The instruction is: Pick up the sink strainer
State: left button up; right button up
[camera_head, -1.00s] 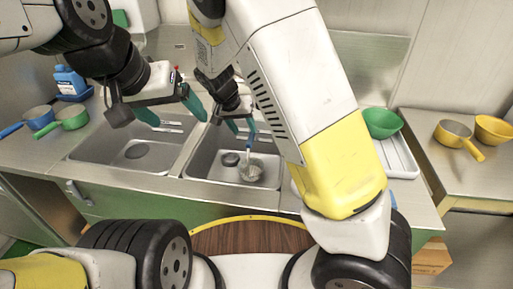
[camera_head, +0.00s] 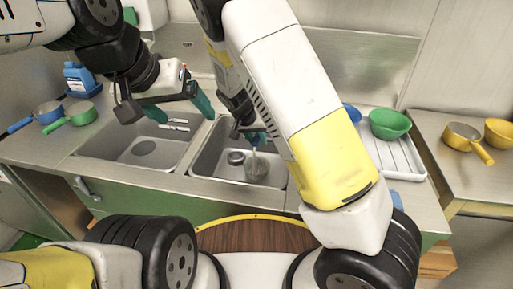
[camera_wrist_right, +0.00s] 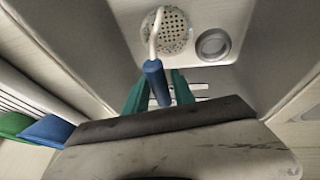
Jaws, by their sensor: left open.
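A round perforated strainer with a pale stem and a blue handle (camera_wrist_right: 156,82) stands in the right basin; its head (camera_head: 257,167) rests near the basin floor in the head view. In the right wrist view, the green fingers of my right gripper (camera_wrist_right: 160,90) lie on either side of the blue handle. I cannot tell whether they touch or grip it. In the head view my right gripper (camera_head: 254,136) is low over the right basin, partly hidden by its arm. My left gripper (camera_head: 180,108) is open and empty above the left basin.
A round drain (camera_head: 236,157) lies beside the strainer head. Basin walls surround the right gripper. A white rack (camera_head: 402,158) with a green bowl (camera_head: 389,124) stands right of the sink. Blue and green pans (camera_head: 80,113) stand on the left counter.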

grip_shut()
dwell(1.1)
